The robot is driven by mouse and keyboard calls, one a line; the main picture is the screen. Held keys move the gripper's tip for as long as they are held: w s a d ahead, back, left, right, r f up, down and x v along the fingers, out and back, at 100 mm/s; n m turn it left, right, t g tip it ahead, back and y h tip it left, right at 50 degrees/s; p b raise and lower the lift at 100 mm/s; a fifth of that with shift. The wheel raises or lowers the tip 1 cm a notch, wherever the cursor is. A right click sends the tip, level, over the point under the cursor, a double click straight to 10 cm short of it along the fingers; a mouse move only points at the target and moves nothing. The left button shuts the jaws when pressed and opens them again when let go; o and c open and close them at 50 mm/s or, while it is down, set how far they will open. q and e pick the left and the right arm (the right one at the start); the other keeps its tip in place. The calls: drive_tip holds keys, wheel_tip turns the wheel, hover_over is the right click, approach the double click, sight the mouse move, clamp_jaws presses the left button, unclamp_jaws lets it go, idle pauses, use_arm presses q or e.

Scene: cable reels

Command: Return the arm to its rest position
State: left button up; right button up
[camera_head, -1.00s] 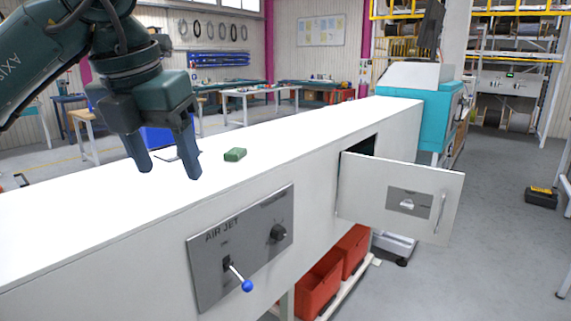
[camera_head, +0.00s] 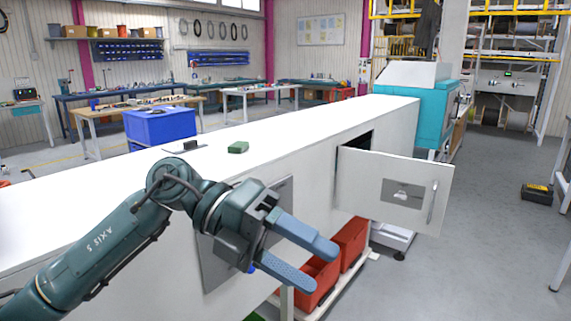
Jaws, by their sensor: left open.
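My left arm comes in from the lower left of the head view. Its gripper (camera_head: 305,262) is open and empty, with the two fingers apart and pointing right and down. It is in front of the long white bench (camera_head: 300,128), below the level of its top. The arm and gripper hide most of the grey AIR JET panel (camera_head: 283,200) and its lever; a bit of blue shows beside the gripper. My right gripper is not in view.
A white door (camera_head: 375,185) stands open from the bench front at the right. Red bins (camera_head: 350,245) sit under the bench. A green block (camera_head: 238,147) and a small dark object (camera_head: 190,145) lie on the bench top.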

use_arm(q)
drive_tip(key=w+a+f+n+t, duration=0.4)
drive_tip(key=f+n+t, duration=0.65)
drive_tip(key=n, duration=0.55)
drive_tip(key=w+a+f+n+t, duration=0.4)
drive_tip(key=f+n+t, duration=0.3)
drive_tip(key=n+t, duration=0.75)
drive_tip(key=s+a+f+n+g+y, duration=0.3)
drive_tip(key=s+f, duration=0.2)
drive_tip(key=f, duration=0.3)
drive_tip(key=s+a+f+n+g+y, duration=0.3)
drive_tip(key=s+f, duration=0.3)
drive_tip(key=f, duration=0.3)
drive_tip(key=s+a+f+n+g+y, duration=0.3)
drive_tip(key=s+f, duration=0.2)
drive_tip(key=f, duration=0.3)
drive_tip(key=shift+s+f+y, duration=0.25)
drive_tip(key=shift+s+y, duration=0.05)
drive_tip(key=shift+y, duration=0.1)
